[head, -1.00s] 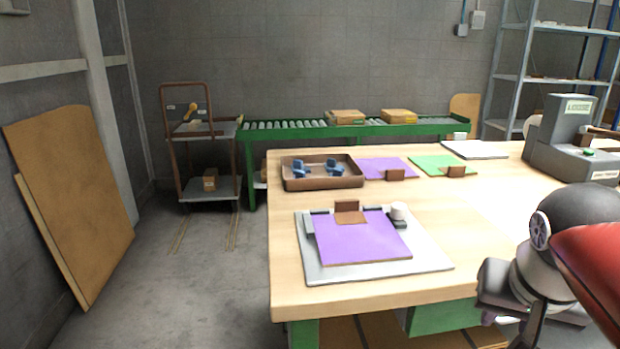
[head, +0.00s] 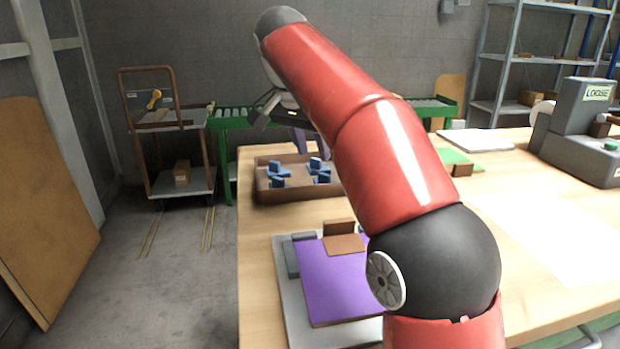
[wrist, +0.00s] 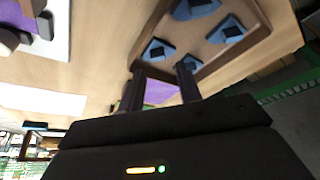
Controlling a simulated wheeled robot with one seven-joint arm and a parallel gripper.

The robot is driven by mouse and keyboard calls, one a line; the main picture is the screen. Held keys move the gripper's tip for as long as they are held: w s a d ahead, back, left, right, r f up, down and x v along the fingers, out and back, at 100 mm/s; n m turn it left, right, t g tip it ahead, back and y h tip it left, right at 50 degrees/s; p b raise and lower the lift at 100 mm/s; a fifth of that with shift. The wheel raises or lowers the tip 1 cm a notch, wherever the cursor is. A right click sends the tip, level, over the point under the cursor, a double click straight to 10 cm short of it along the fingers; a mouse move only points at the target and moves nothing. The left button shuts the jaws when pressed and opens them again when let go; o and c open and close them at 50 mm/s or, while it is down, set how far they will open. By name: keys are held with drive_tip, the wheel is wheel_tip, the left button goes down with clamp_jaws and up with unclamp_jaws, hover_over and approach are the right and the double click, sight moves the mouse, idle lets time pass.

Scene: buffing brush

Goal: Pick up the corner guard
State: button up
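Several blue angular pieces, which look like the corner guards (head: 318,172), lie in a brown tray (head: 262,194) on the workbench. In the wrist view, the blue corner guards (wrist: 157,50) lie in the tray at the top, beyond my fingertips. In the head view, my gripper (head: 264,106) is above and behind the tray, partly hidden by my red arm.
A purple panel (head: 325,285) with a brown block lies on a grey board at the front, partly hidden by my arm. A green panel (head: 452,157) and grey machine (head: 585,130) stand right. A trolley and green conveyor (head: 228,122) stand behind.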

sight(324, 174)
drive_tip(key=x, duration=0.2)
drive_tip(key=b+x, duration=0.1)
drive_tip(key=x, duration=0.1)
drive_tip(key=b+x, duration=0.1)
drive_tip(key=x, duration=0.2)
drive_tip(key=shift+w+d+r, duration=0.1)
drive_tip(key=shift+w+d, duration=0.05)
drive_tip(key=shift+d, duration=0.25)
drive_tip(key=shift+c, duration=0.4)
drive_tip(key=c, duration=0.7)
